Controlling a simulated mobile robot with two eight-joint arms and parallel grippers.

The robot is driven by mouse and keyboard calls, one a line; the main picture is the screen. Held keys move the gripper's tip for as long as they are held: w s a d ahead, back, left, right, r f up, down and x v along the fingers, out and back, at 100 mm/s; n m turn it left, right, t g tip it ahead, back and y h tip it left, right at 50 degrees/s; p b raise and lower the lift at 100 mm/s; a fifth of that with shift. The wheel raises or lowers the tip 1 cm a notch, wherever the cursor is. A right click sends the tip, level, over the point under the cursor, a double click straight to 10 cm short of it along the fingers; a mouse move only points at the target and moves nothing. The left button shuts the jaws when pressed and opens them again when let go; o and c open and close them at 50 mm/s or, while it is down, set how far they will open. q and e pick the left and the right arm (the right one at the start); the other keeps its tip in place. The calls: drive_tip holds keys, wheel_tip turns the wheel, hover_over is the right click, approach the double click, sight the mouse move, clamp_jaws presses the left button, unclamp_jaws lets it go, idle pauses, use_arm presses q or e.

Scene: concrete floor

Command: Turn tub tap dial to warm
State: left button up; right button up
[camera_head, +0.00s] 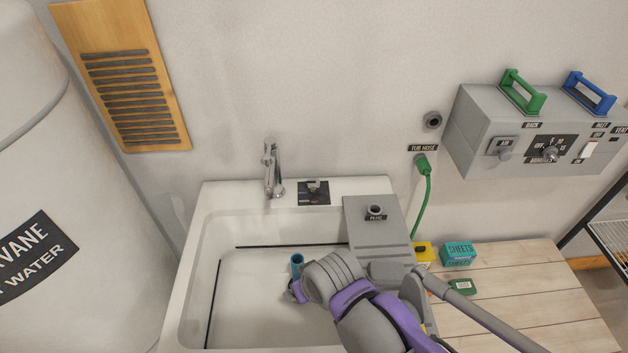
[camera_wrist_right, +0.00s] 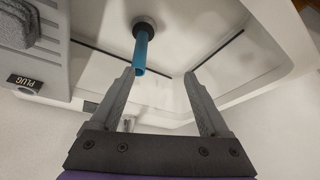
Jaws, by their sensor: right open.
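A chrome tap (camera_head: 272,172) stands on the back rim of the white tub (camera_head: 215,215). The tap dial (camera_head: 314,187) sits on a small dark plate just right of the tap; its setting is too small to read. My right gripper (camera_head: 294,291) is inside the tub, below and in front of the dial and apart from it. In the right wrist view my right gripper (camera_wrist_right: 160,74) is open, with nothing between its fingers. A blue tube (camera_head: 297,261) stands in the tub close to the gripper; it also shows beyond the fingers in the wrist view (camera_wrist_right: 141,52). My left gripper is out of view.
A grey ledge marked PLUG with a knob (camera_head: 375,211) covers the tub's right side. A wooden counter (camera_head: 520,295) right of it holds a teal box (camera_head: 458,253). A green hose (camera_head: 428,195) hangs on the wall. A large tank (camera_head: 75,160) stands left.

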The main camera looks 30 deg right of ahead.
drive_tip(key=w+d+r+m+g, duration=0.1)
drive_tip(key=w+d+r+m, duration=0.2)
drive_tip(key=w+r, duration=0.3)
drive_tip(key=r+m+g+p, duration=0.1)
drive_tip(key=m+g+p, duration=0.25)
drive_tip(key=m, duration=0.75)
hover_over(313, 181)
drive_tip(key=shift+g, duration=0.25)
wheel_tip(313, 181, down, 10)
drive_tip(key=shift+b, duration=0.55)
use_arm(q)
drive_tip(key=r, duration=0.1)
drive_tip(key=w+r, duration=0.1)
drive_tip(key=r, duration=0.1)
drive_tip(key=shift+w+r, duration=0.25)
use_arm(e)
clamp_jaws()
